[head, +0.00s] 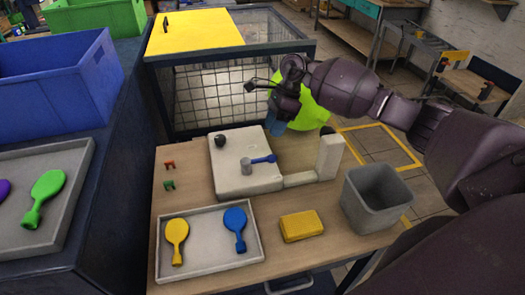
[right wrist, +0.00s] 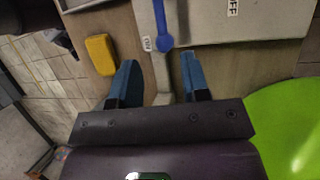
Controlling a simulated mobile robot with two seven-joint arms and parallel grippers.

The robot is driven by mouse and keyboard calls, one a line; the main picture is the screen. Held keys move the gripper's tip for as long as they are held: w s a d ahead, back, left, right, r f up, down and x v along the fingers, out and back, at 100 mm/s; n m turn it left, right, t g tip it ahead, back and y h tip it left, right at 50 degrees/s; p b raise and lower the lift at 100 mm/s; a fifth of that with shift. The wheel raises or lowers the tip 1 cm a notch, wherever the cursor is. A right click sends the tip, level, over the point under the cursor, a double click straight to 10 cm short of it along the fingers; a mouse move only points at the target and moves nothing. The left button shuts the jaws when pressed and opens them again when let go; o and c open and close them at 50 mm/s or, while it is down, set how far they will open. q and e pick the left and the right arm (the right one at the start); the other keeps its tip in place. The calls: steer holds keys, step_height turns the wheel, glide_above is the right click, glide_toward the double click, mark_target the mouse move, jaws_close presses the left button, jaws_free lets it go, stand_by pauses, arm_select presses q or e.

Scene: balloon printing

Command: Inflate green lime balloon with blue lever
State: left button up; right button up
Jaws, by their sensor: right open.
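The air machine (head: 235,180) is a pale flat box on the wooden table. Its blue lever (head: 264,159) lies on top, beside a grey cylinder, and also shows in the right wrist view (right wrist: 163,42). A large, rounded lime green balloon (head: 312,115) is behind the machine, partly hidden by my right arm; its bright surface fills the right side of the right wrist view (right wrist: 292,125). My right gripper (head: 275,126) is open and empty, its blue fingers raised behind the lever. In the right wrist view the lever's end lies beyond the fingertips. My left gripper is out of view.
A tray (head: 210,267) with flat yellow and blue balloons is in front. A left tray (head: 22,245) holds flat green and purple ones. A yellow block (head: 302,226) and grey bin (head: 375,205) stand right. A mesh cage with a yellow lid (head: 225,30) stands behind.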

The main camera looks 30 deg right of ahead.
steer(key=p+x, duration=0.1)
steer(key=x, duration=0.9)
steer(key=shift+d, duration=0.1)
jaws_close()
